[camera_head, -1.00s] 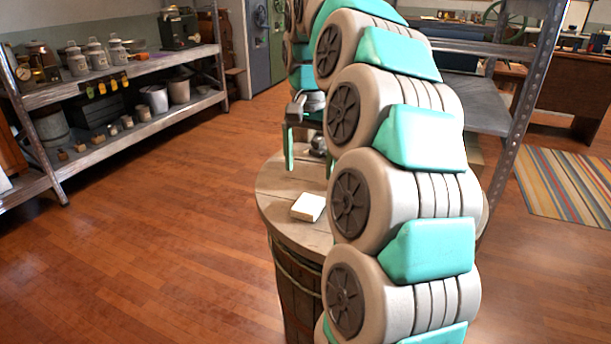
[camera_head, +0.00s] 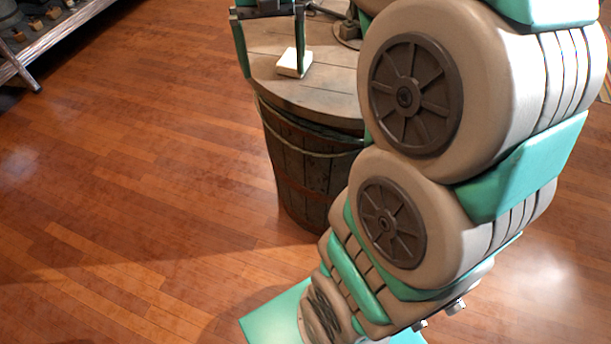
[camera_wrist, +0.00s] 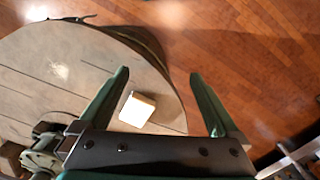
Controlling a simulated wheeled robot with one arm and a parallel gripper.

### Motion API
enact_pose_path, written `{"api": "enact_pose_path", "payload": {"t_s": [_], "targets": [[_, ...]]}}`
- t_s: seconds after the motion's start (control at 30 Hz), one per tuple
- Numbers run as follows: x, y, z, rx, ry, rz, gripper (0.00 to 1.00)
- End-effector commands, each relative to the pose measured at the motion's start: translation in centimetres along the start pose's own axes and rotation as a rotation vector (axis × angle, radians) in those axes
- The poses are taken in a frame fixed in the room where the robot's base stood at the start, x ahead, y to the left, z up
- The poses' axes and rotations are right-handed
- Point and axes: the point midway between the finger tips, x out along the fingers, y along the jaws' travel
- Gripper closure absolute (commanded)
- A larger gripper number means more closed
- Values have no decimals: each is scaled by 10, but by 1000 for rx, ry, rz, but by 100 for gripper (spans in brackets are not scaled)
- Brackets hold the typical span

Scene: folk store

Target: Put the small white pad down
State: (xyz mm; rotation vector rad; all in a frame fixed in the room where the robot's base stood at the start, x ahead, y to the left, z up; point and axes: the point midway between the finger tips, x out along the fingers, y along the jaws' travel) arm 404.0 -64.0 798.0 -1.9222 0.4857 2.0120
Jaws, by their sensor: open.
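The small white pad (camera_head: 294,63) lies flat on the round wooden top of a barrel (camera_head: 330,100), near its edge. My gripper (camera_head: 272,63) is open, with its two green fingers apart and nothing between them that I can see held. In the head view one finger passes in front of the pad. In the wrist view the pad (camera_wrist: 137,109) shows beyond my gripper (camera_wrist: 160,85), nearer the left finger, on the barrel top (camera_wrist: 60,75). I cannot tell the exact height of the fingertips above the wood.
A metal object (camera_wrist: 45,145) stands on the barrel top beside my gripper, at the lower left of the wrist view. A shelf (camera_head: 50,40) stands at the upper left of the head view. The wooden floor (camera_head: 130,190) left of the barrel is clear.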

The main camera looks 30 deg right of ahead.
Motion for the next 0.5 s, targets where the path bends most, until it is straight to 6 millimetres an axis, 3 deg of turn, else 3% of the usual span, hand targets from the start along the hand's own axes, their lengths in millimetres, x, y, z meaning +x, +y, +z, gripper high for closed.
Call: {"api": "enact_pose_path", "payload": {"t_s": [0.03,0.3,0.5], "targets": [[11,-1,21,-52,-10,7,2],[80,5,117,-291,-59,22,2],[129,21,176,-410,-90,24,2]]}}
